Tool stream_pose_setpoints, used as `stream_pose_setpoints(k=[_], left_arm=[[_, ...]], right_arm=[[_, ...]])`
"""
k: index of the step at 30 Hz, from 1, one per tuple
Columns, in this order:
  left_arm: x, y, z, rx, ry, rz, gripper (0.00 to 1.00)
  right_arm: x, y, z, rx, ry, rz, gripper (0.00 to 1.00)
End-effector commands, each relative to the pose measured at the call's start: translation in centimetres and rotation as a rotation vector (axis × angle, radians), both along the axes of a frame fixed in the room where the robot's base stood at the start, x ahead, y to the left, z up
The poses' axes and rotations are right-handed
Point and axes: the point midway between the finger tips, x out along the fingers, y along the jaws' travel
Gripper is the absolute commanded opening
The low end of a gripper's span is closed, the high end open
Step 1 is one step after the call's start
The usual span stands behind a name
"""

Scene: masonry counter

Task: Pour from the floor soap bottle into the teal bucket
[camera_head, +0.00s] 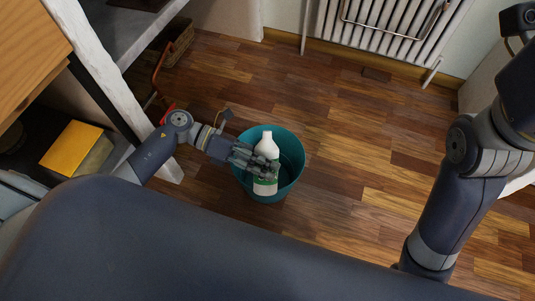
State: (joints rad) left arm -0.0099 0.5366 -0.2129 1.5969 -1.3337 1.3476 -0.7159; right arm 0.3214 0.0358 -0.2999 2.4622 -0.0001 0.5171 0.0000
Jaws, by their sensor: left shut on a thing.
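The floor soap bottle (267,147) is white with a green-edged label. It shows over the teal bucket (293,160), its white cap end toward the top of the picture. My left gripper (258,163) reaches in from the left and is shut on the bottle, across its middle. The bucket is round and stands on the wooden floor. The bottle and gripper hide part of its inside, and I cannot tell whether anything is in it. My right arm is folded at the right, and its gripper is out of the picture.
A white radiator (385,22) stands against the far wall. Shelving with a yellow item (74,148) and a white post (105,75) is at the left. A wicker basket (178,45) lies at the upper left. The wooden floor (350,140) right of the bucket is clear.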

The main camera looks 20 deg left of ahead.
Motion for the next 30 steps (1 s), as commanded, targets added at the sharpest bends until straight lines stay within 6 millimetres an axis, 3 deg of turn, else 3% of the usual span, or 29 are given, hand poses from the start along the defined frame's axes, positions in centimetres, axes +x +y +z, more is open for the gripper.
stream_pose_setpoints(k=[30], left_arm=[[-0.2,-0.1,-0.08,-0.019,0.057,0.0,0.17]], right_arm=[[-0.01,-0.04,-0.02,0.001,0.003,0.001,0.4]])
